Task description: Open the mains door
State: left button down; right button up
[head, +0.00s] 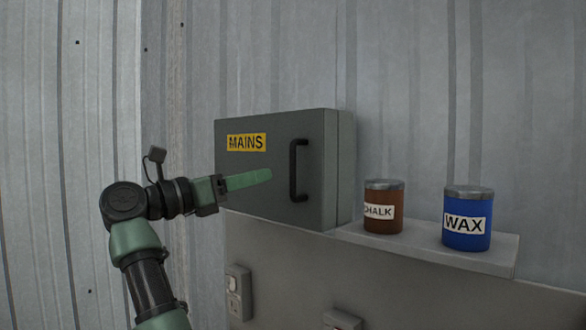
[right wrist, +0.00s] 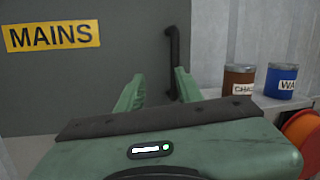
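The mains door (head: 265,175) is the grey front of a wall box with a yellow MAINS label (head: 246,142). It looks shut. A black vertical bar handle (head: 297,170) sits near its right edge. My right gripper (head: 268,175) has green fingers pointing right, just left of the handle and apart from it in the head view. In the right wrist view, the two fingers of this gripper (right wrist: 157,94) are spread with nothing held. The handle (right wrist: 172,60) shows beyond them, its lower end near the right finger. My left gripper is not in view.
A brown CHALK tin (head: 383,208) and a blue WAX tin (head: 466,219) stand on a ledge (head: 500,256) right of the box. A socket (head: 238,292) is on the panel below. An orange round object (right wrist: 302,130) shows at the right wrist view's edge.

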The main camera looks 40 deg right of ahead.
aim_at(293, 192)
jog(key=shift+m+y, duration=0.8)
jog(key=s+d, duration=0.1)
jog(key=d, duration=0.1)
jog(key=s+d+r, duration=0.1)
jog(key=d, duration=0.2)
jog(key=s+d+p, duration=0.1)
jog(key=d, duration=0.2)
jog(key=shift+s+r, duration=0.2)
jog(key=shift+r, duration=0.15)
grip_shut()
dwell(0.4)
